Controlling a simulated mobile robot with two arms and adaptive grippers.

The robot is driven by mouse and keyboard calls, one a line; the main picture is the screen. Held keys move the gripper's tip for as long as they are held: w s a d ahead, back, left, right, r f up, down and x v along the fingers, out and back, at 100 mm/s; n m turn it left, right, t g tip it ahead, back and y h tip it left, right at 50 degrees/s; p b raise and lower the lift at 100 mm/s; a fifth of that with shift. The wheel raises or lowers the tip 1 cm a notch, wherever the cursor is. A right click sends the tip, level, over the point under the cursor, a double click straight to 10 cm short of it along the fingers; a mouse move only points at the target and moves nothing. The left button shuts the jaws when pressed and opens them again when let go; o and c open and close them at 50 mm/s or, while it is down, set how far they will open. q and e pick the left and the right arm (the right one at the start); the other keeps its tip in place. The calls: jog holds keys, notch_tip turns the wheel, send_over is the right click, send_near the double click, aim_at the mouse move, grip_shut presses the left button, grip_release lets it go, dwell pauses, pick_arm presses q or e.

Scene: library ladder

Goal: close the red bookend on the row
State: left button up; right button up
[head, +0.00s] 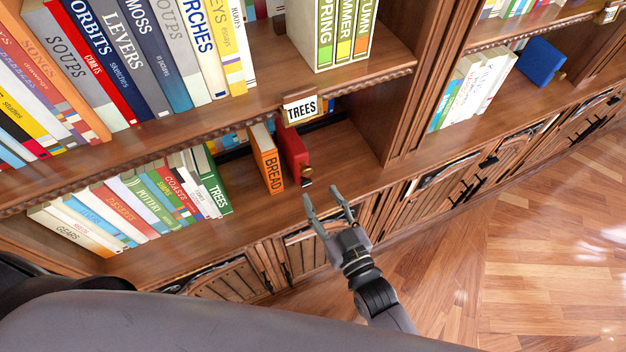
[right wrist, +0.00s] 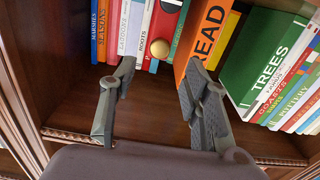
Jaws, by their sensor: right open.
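The red bookend (head: 293,150) stands on the lower shelf, right of the orange BREAD book (head: 266,157), with a round brass knob at its front. The row of books (head: 130,200) ends at the green TREES book (head: 213,182), with a gap between it and BREAD. My right gripper (head: 323,194) is open and empty in front of the shelf, below and right of the bookend. In the right wrist view the bookend (right wrist: 170,22) and its knob (right wrist: 160,48) show ahead between the open fingers (right wrist: 161,72), apart from them. My left gripper is out of view.
A TREES label (head: 301,109) hangs on the upper shelf edge above the bookend. Several thin books (right wrist: 120,30) stand at the back behind the bookend. An upright divider (head: 410,85) bounds the bay on the right. Bare shelf (head: 345,155) lies right of the bookend.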

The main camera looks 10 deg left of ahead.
jog(key=shift+v, duration=1.55)
